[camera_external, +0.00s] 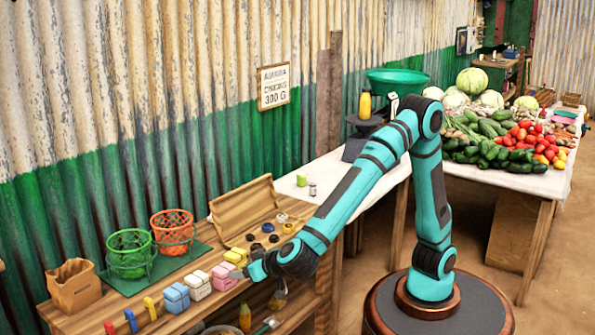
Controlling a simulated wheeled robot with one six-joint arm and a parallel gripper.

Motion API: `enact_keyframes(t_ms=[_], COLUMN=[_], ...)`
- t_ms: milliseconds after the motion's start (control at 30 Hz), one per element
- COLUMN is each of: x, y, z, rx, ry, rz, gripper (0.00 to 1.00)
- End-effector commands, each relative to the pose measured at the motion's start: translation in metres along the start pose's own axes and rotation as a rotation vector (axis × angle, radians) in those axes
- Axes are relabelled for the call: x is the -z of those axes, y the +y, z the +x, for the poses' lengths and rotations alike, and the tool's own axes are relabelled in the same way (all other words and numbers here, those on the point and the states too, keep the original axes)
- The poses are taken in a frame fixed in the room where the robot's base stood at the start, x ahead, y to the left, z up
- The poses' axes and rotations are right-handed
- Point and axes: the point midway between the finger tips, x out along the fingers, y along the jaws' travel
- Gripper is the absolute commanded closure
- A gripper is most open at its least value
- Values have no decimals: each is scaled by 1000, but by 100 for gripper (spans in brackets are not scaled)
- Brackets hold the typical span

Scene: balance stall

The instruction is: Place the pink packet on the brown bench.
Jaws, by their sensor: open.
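The pink packet (223,277) stands on the brown bench (95,313), in a row between a white packet (198,285) and a yellow packet (237,257). My gripper (243,273) is low over the bench, right beside the pink packet at its right side. The jaws are open. The gripper is small here and partly merges with the packet, so I cannot tell whether they touch.
A blue packet (176,297) stands left of the white one. Green (130,254) and orange (173,231) baskets stand on a green mat behind. A paper bag (74,286) is at the left.

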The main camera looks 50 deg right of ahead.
Motion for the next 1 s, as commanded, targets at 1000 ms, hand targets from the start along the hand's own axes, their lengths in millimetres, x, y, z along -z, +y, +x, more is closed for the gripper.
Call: enact_keyframes(t_ms=[1000], x=[292], y=[235], z=[44], rx=[293], ry=[368], rz=[297], gripper=[37])
